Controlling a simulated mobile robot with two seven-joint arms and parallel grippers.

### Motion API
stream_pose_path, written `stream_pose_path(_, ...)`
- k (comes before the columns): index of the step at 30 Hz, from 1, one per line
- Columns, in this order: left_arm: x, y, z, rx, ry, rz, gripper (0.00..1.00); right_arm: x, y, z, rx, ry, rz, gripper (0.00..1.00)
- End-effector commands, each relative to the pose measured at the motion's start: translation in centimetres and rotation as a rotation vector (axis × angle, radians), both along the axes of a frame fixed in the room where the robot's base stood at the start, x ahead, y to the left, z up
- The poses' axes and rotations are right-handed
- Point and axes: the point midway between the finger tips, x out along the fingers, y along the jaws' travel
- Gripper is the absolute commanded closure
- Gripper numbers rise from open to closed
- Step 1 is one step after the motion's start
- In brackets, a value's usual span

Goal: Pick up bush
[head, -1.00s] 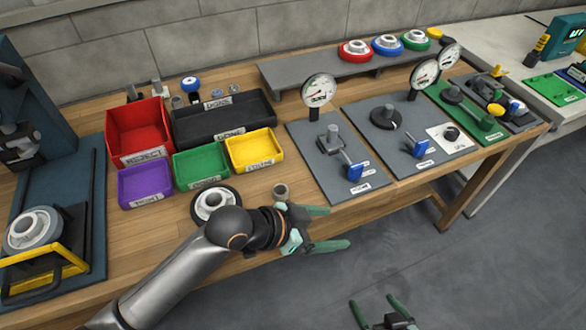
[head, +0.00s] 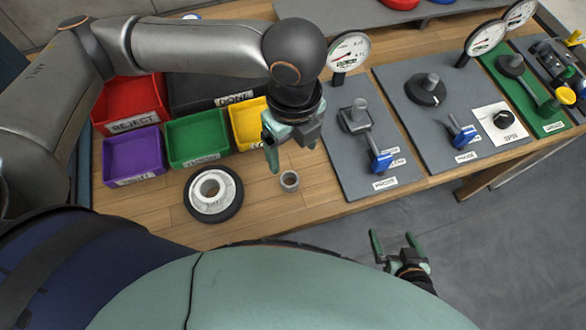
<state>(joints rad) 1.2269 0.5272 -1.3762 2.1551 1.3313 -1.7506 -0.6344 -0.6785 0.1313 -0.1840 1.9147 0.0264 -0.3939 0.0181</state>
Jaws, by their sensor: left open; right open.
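The bush (head: 289,180) looks like a small grey-brown metal ring. It stands on the wooden bench near the front edge, to the right of a white and black wheel-like part (head: 213,193). My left gripper (head: 291,160) is open and empty, pointing down just above and beside the bush. One green finger shows to the left of the bush; the other is partly hidden, and I cannot tell the exact height gap. My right gripper (head: 394,236) is open and empty, low over the floor in front of the bench.
Purple (head: 133,170), green (head: 198,150) and red (head: 130,120) bins stand left of my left gripper, with a yellow bin (head: 247,138) close beside it. A grey gauge plate (head: 350,160) lies to the right. Bare wood surrounds the bush in front.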

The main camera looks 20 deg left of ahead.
Motion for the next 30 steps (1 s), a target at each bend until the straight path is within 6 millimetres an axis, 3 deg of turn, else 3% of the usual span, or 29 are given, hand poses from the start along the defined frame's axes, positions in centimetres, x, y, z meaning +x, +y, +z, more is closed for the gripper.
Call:
stream_pose_path(6, -0.1, 0.0, -4.3, -0.002, 0.004, 0.004, 0.17, -0.1, 0.0, -0.8, 0.000, 0.002, -0.001, 0.00)
stream_pose_path(14, 0.0, 0.1, -6.4, -0.004, 0.000, 0.005, 0.17, -0.1, 0.0, -1.0, 0.000, 0.003, -0.001, 0.00)
stream_pose_path(21, 0.0, 0.7, -9.9, -0.003, 0.001, 0.005, 0.17, -0.1, 0.0, -1.4, 0.000, 0.003, -0.001, 0.00)
stream_pose_path(30, 0.0, 0.7, -11.2, -0.005, -0.001, 0.003, 0.17, -0.1, 0.0, -1.5, 0.000, 0.003, -0.001, 0.00)
